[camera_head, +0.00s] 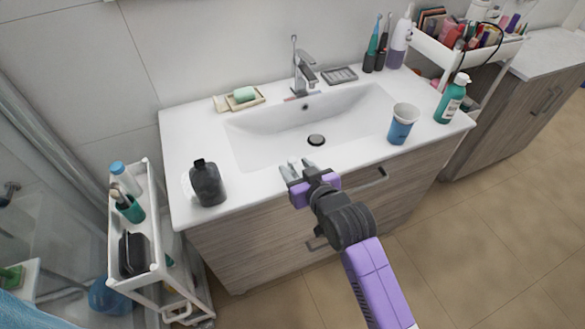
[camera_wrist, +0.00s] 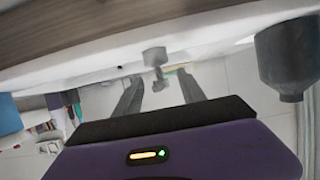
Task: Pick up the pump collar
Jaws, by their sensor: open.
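I cannot single out a loose pump collar in either view. A teal bottle (camera_head: 450,104) with a white pump top (camera_head: 462,79) stands upright at the right end of the counter. A dark grey bottle (camera_head: 208,186) with a short black neck stands upright at the front left of the counter. It also shows at the upper right of the wrist view (camera_wrist: 290,58), upside down. My gripper (camera_head: 299,167) is open and empty over the basin's front edge, right of the dark bottle and well left of the teal one. Its spread fingers (camera_wrist: 158,88) show in the wrist view.
The sink basin (camera_head: 265,140) and faucet (camera_head: 304,75) lie behind my gripper. A soap dish (camera_head: 240,101) and several bottles line the back. White carts flank the counter (camera_head: 180,135).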

